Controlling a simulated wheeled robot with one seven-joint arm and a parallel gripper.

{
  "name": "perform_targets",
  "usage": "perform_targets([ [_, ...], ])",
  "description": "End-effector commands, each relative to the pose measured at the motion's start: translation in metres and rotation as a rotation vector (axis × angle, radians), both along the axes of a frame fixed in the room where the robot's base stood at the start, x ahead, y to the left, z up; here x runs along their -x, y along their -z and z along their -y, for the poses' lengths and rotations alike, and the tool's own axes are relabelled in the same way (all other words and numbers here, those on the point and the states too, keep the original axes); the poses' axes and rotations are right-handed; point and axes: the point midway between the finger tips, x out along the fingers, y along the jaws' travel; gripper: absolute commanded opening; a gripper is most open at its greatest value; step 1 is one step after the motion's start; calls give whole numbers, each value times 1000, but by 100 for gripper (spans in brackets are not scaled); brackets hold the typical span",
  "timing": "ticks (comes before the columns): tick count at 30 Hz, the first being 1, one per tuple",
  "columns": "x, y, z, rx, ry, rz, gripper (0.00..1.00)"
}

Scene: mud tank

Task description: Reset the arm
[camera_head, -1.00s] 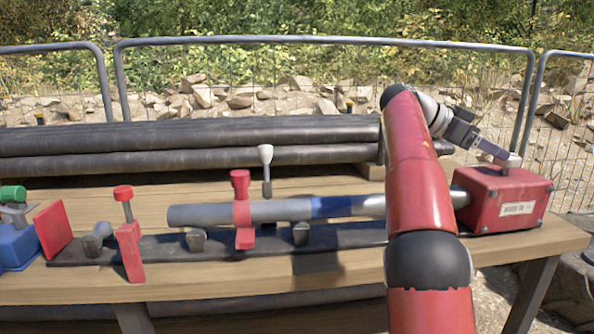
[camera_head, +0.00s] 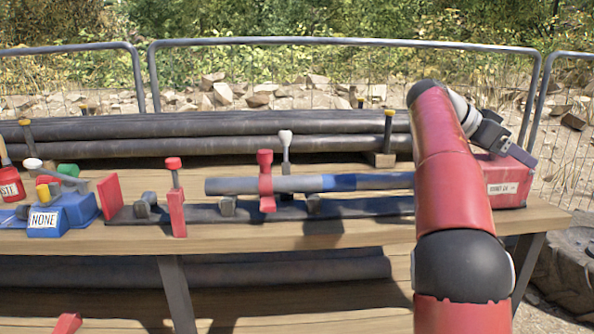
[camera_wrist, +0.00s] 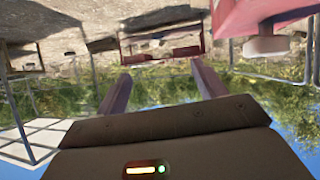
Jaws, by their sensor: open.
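My red arm rises at the right of the head view, bent at the top, and its far end reaches out to the right. My gripper (camera_head: 518,152) is at that end, just above and behind the red labelled box (camera_head: 505,186) on the bench. In the wrist view my gripper's two fingers (camera_wrist: 160,88) stand apart with nothing between them. The wrist picture looks upside down, with sky at the bottom. A red body with a pale knob (camera_wrist: 266,46) shows at its upper right. Whether the gripper touches the box is unclear.
A grey and blue pipe (camera_head: 300,184) lies in a red clamp (camera_head: 265,183) on a dark rail. A blue unit marked NONE (camera_head: 62,214) and a red can (camera_head: 10,186) stand left. Dark pipes (camera_head: 230,135) and a mesh fence lie behind. Clear wooden bench (camera_head: 330,235) lies in front.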

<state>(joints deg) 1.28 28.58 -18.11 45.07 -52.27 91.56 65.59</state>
Motion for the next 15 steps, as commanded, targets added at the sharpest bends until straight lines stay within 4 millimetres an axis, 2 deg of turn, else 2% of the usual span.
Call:
perform_targets([
  [8, 23, 16, -12, -153, -182, -92, 70],
  [11, 35, 26, -23, -223, -282, -134, 70],
  [15, 64, 49, -53, -341, -489, -200, 70],
])
